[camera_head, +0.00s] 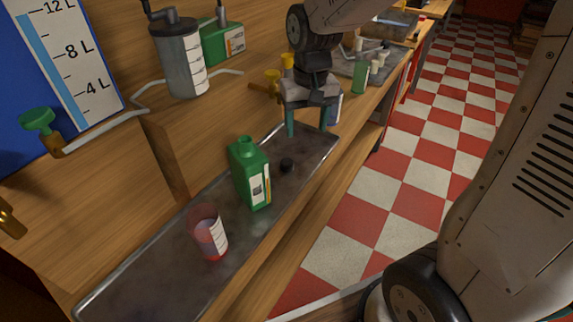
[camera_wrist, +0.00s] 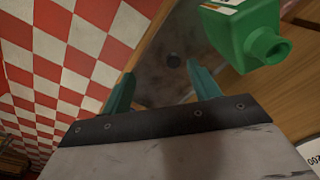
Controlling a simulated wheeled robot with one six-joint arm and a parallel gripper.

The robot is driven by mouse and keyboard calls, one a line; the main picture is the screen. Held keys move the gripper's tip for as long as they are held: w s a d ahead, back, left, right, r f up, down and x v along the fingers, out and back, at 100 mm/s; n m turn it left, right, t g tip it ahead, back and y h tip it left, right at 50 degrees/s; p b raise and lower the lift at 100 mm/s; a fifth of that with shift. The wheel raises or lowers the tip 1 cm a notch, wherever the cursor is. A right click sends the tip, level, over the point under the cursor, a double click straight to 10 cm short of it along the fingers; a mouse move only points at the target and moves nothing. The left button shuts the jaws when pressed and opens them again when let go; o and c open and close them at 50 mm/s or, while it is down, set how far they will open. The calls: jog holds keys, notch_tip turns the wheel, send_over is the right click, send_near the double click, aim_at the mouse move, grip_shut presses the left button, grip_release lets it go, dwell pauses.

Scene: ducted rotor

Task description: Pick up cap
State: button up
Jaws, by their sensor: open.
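A clear reddish measuring cup (camera_head: 208,232) stands on the near part of the tray. A grey cylinder with a crank (camera_head: 181,60) and another green container (camera_head: 222,42) stand on the raised bench behind. A green spray-like bottle (camera_head: 359,80) is farther back. The checkered floor (camera_head: 400,165) lies right.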

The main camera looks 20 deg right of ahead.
send_over(287, 161)
jog(key=f, duration=1)
jog(key=shift+s, duration=0.25)
jog(key=shift+m, duration=0.3)
jog(key=f, duration=0.8)
jog(key=shift+w, duration=0.2)
jog(key=shift+r, duration=0.1)
jog(key=shift+c, duration=0.3)
jog(key=c, duration=1)
